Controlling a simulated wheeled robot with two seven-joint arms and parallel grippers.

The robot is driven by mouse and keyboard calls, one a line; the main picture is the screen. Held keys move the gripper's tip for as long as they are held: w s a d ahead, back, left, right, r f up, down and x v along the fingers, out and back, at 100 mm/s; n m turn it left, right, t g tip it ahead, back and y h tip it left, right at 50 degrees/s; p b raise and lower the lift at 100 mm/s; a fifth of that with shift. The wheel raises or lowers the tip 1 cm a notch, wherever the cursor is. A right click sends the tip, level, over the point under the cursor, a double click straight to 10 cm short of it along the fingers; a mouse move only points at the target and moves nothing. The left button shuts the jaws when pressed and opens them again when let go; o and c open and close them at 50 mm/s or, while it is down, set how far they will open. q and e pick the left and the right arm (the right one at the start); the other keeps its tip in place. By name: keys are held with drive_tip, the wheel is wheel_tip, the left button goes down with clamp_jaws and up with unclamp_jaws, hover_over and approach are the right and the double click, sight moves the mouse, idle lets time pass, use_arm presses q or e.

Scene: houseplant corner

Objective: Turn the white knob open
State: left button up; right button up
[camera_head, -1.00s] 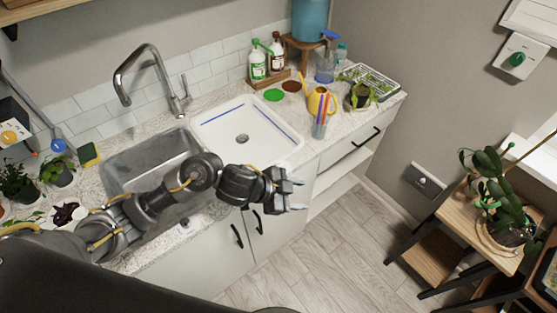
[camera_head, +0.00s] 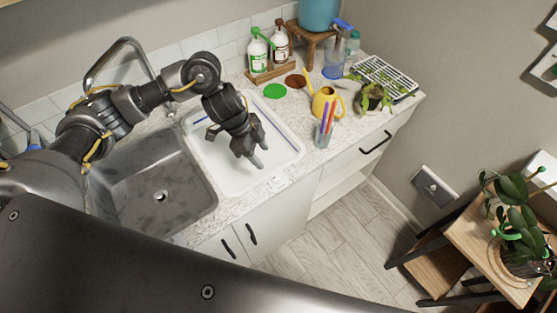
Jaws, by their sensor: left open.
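No knob shows clearly as white. A grey plate (camera_head: 434,187) low on the right wall has a small pale part that may be a knob, but it is too small to tell. My left gripper (camera_head: 262,156) is open and empty, pointing down over the front of the white basin (camera_head: 283,154), far to the left of that plate. My left arm comes in from the left and hides part of the tap and counter. My right gripper is out of view.
A yellow watering can (camera_head: 325,102), a cup of pens (camera_head: 324,134) and a potted plant (camera_head: 374,98) stand right of the basin. A grey sink (camera_head: 160,185) lies left. A plant stand (camera_head: 470,235) is at right. Floor between is clear.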

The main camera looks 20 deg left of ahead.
sight(276, 177)
use_arm(q)
drive_tip(key=x, duration=0.3)
drive_tip(key=p+x, duration=0.1)
drive_tip(key=x, duration=0.5)
drive_tip(key=shift+s+d+f+p, duration=0.25)
drive_tip(key=shift+s+p, duration=0.1)
drive_tip(key=shift+s, duration=0.05)
drive_tip(key=shift+d+f, duration=0.15)
drive_tip(key=shift+f, duration=0.25)
drive_tip(key=c, duration=1)
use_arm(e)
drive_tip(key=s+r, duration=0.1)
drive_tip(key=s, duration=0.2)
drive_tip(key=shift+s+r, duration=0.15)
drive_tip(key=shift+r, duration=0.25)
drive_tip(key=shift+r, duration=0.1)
